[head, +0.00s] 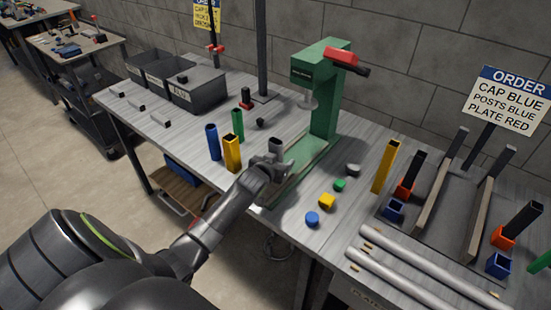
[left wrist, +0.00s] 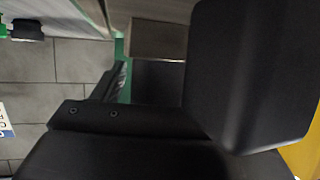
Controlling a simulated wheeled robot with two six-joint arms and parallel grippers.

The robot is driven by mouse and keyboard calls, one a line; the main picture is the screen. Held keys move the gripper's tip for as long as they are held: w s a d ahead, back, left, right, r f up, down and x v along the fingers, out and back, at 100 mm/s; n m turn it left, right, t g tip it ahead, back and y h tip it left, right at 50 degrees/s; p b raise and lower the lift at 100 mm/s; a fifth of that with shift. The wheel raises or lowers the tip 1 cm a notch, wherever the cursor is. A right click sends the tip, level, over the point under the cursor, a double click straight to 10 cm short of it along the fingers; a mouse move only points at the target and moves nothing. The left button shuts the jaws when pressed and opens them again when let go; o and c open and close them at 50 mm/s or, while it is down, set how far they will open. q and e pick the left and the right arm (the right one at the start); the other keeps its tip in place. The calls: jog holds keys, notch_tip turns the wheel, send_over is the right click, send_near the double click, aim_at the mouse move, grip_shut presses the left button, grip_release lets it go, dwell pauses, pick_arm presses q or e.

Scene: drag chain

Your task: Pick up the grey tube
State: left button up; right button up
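The grey tube (head: 275,145) stands on the table at the near left side of the green press; its top shows above my left gripper (head: 270,165), and its lower part is hidden. In the left wrist view the tube (left wrist: 158,40) shows as a square grey-brown end with a dark side. My left gripper (left wrist: 155,85) has its fingers on either side of the tube. A narrow green strip shows between one finger and the tube, so the fingers look open around it. My right gripper is not in view.
Blue (head: 212,141), yellow (head: 232,153) and green (head: 238,124) tubes stand left of the gripper. The green press (head: 322,110) stands right behind it. Small blue (head: 312,218), yellow (head: 327,201), green and grey caps lie to the right. Grey bins (head: 197,93) are at back left.

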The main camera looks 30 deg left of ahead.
pick_arm(q)
jog(key=c, duration=1)
